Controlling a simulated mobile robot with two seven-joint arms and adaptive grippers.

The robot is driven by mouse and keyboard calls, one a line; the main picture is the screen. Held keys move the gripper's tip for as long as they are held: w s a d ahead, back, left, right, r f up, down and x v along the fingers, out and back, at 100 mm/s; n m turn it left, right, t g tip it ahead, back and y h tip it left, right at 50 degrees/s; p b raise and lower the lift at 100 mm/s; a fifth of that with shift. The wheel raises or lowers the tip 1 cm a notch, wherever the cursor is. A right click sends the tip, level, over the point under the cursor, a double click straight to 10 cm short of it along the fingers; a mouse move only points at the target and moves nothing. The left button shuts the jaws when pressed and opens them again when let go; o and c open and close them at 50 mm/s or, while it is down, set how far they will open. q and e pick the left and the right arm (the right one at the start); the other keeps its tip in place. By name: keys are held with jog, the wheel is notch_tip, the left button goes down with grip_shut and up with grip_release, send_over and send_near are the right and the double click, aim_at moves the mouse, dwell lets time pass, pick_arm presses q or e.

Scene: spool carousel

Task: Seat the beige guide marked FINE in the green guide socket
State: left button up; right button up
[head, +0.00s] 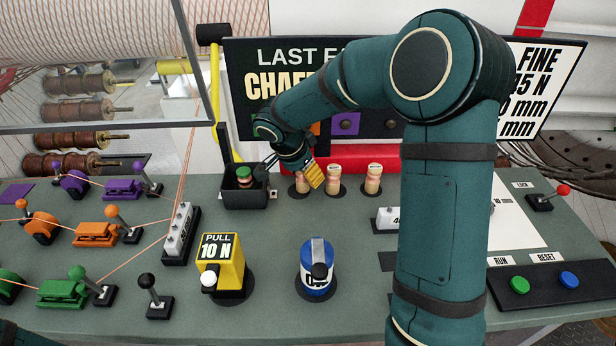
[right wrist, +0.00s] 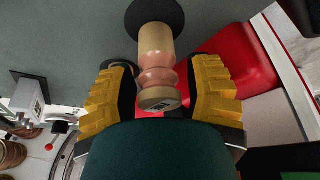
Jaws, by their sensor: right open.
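Three beige guides stand in a row at the back of the table in the head view: a left one (head: 301,184), a middle one (head: 334,181) and a right one (head: 374,180). Their marks are too small to read. My right gripper (head: 313,174) is open at the left one and partly covers it. In the right wrist view a beige guide with a pinkish waist (right wrist: 158,68) stands between the open yellow fingers, with gaps beside it. The green row has a green block (head: 62,293) at the lower left; I cannot make out a socket there. My left gripper is out of view.
A black bin (head: 259,199) holding a green-topped piece (head: 244,175) stands left of the guides. A yellow PULL 10 N box (head: 229,268) and a blue-and-white canister (head: 317,278) stand in front. Purple and orange units with levers fill the left side.

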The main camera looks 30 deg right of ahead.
jog(key=shift+f, duration=0.1)
grip_shut()
dwell(0.3)
jog(key=shift+s, duration=0.1)
